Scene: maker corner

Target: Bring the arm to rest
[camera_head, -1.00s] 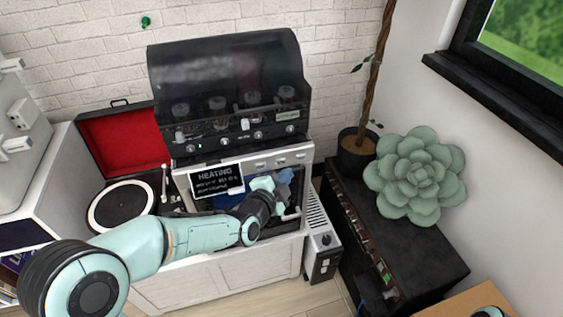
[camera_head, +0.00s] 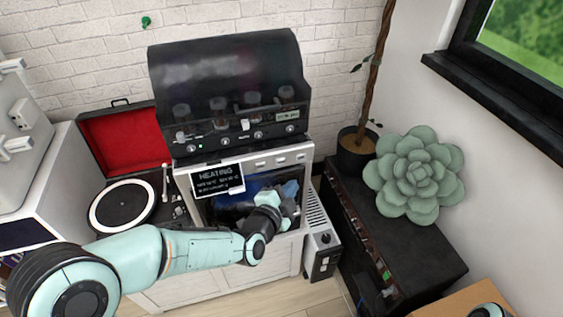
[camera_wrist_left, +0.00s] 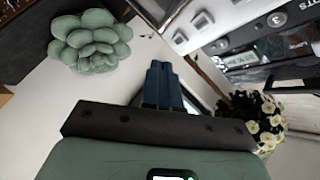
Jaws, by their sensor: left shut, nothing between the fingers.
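My left arm (camera_head: 200,252) reaches in from the left in the head view. Its gripper (camera_head: 288,192) is in front of the open-fronted white oven-like unit (camera_head: 250,164) below the dark hood. In the left wrist view the dark blue fingers (camera_wrist_left: 162,86) are together, with nothing between them. Whether the gripper touches the unit cannot be told. My right gripper is not in view.
A black sign reading HEATING (camera_head: 218,179) is on the unit's front. A turntable (camera_head: 122,205) with a red-lined lid stands left. A heater (camera_head: 320,245), a black cabinet (camera_head: 425,255) and a large succulent (camera_head: 415,175) are right. White flowers (camera_wrist_left: 268,120) show in the wrist view.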

